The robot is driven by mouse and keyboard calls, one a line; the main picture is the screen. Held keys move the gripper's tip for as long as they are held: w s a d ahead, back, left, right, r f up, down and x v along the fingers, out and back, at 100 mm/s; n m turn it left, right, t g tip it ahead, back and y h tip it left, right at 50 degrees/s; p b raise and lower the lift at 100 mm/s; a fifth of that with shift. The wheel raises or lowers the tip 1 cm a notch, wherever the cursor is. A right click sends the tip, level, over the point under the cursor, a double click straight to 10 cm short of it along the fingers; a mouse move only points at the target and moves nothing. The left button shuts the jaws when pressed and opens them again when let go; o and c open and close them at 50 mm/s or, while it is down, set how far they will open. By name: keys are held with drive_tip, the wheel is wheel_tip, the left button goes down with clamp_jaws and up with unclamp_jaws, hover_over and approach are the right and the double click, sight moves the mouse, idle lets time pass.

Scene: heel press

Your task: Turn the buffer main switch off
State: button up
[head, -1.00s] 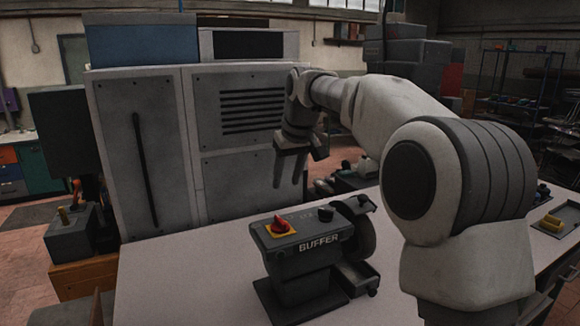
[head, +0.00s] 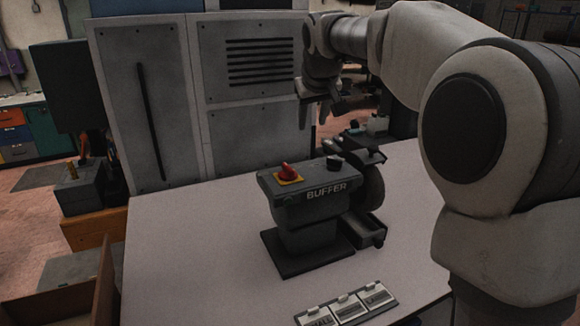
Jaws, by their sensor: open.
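The buffer (head: 306,205) is a dark grey machine on the white bench, with "BUFFER" lettered on its front edge. Its main switch (head: 287,171) is a red rotary knob on a yellow plate, on the left of the sloped top. A black knob (head: 334,162) sits to the right of it. A dark wheel (head: 373,188) is on the machine's right side. My gripper (head: 318,112) hangs pointing down, above and behind the buffer in the picture, apart from it. It is open and empty. The fingers are small and dark in this view.
The white bench top (head: 190,255) is clear left of the buffer. A labelled tray (head: 346,305) lies at the bench's front. A tall grey cabinet (head: 150,110) stands behind. Small items (head: 375,125) stand behind the wheel. My arm fills the right side.

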drive_tip(key=d+f+t+b, duration=0.4)
drive_tip(key=f+b, duration=0.1)
drive_tip(key=n+t+y+b, duration=0.1)
drive_tip(key=t+y+b, duration=0.5)
drive_tip(key=b, duration=0.6)
approach(293, 172)
drive_tip(key=shift+g+y, duration=0.3)
drive_tip(key=shift+y, duration=0.1)
drive_tip(key=x, duration=1.2)
drive_tip(key=shift+w+r, duration=0.1)
drive_tip(key=shift+w, duration=0.3)
drive_tip(key=shift+c, duration=0.3)
clamp_jaws()
